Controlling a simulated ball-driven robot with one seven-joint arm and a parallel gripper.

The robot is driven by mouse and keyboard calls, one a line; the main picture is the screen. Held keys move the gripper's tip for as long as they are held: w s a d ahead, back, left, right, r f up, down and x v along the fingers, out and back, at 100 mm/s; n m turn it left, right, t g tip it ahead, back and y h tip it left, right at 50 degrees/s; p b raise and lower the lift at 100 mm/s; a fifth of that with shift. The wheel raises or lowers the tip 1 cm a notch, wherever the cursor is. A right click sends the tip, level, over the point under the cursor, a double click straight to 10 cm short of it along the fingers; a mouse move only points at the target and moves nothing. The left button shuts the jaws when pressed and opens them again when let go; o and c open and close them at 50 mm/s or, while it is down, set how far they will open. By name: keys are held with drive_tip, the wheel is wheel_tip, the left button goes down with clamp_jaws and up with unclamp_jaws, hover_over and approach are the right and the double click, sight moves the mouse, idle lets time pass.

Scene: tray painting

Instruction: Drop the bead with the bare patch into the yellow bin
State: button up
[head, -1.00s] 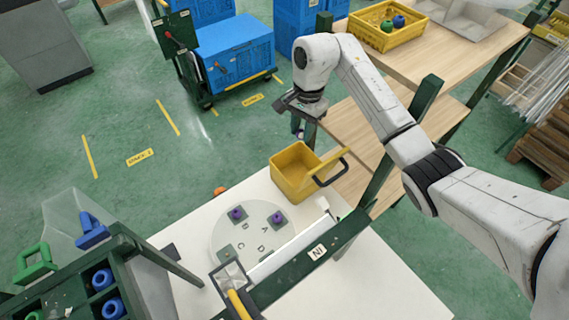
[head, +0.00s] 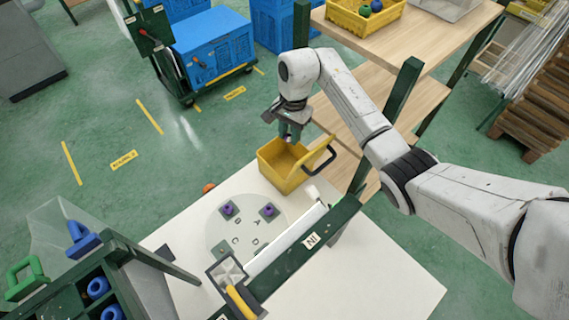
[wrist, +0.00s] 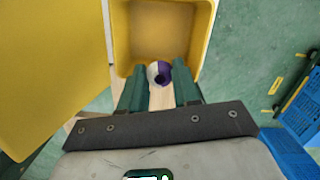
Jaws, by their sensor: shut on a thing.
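My gripper (head: 290,139) is over the back part of the yellow bin (head: 271,174) in the head view. In the wrist view, my gripper (wrist: 160,80) is shut on a bead (wrist: 157,73), which is part purple and part pale, like a bare patch. The bead is held between the green fingertips, at the near edge of the open yellow bin (wrist: 205,22). The bin stands at the back of the white table and has a dark handle. Two purple beads (head: 228,208) (head: 269,209) sit on the round disc with letters.
The white table (head: 375,270) carries the disc (head: 252,208), a green bar (head: 325,228) marked IN and an orange ball (head: 209,187). A green rack (head: 60,295) with blue rings is at front left. A wooden shelf (head: 365,75) stands behind the bin.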

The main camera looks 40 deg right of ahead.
drive_tip(key=o, duration=1.1)
drive_tip(key=shift+w+d+r, duration=0.1)
drive_tip(key=shift+d+r, duration=0.05)
drive_tip(key=shift+r, duration=1.1)
drive_tip(key=shift+s+d+r, duration=0.1)
drive_tip(key=shift+d+r, duration=0.05)
drive_tip(key=shift+r, duration=1.05)
drive_tip(key=shift+w+d+r, duration=0.1)
drive_tip(key=shift+d+r, duration=0.05)
drive_tip(key=shift+r, duration=1.1)
